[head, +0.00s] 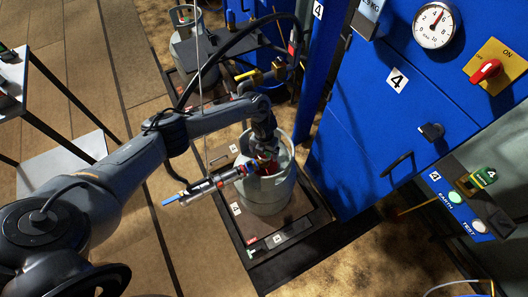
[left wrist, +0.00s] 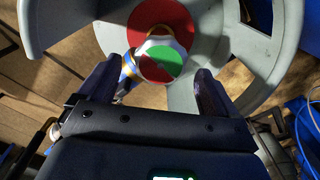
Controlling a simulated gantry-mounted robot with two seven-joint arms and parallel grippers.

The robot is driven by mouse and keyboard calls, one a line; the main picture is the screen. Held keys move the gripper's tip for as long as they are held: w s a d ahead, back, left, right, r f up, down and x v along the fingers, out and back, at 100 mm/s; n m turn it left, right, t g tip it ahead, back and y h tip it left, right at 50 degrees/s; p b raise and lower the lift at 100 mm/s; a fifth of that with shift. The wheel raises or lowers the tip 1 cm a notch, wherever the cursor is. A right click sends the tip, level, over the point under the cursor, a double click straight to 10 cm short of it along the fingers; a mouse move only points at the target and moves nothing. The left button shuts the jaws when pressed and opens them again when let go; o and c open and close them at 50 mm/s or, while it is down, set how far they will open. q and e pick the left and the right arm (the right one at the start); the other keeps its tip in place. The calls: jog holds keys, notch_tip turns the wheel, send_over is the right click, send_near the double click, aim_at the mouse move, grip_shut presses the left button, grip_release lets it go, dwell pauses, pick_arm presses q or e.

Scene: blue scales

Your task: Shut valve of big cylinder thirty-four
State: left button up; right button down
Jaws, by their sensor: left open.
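The big grey cylinder (head: 267,193) stands upright on a low platform scale marked 4 (head: 308,221). Its valve sits inside the open collar; in the left wrist view the valve knob (left wrist: 160,62) has a round red and green top, over a red disc (left wrist: 158,20). My left gripper (head: 265,150) reaches down into the collar in the head view. In the left wrist view its two dark fingers stand apart on either side of the knob (left wrist: 167,70), open; I cannot tell whether either touches it. My right gripper is not in view. No number thirty-four is readable.
A blue cabinet (head: 352,135) marked 4 stands close on the right, with a dial gauge (head: 435,26) and a red switch (head: 486,70). Another cylinder (head: 190,48) stands behind. Dark hoses (head: 232,45) hang near my arm. A shelf rack (head: 12,75) is at far left.

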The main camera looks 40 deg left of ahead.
pick_arm(q)
notch_tip(320, 180, up, 10)
jog(key=p, duration=0.3)
jog(key=shift+f, duration=0.1)
dwell(0.3)
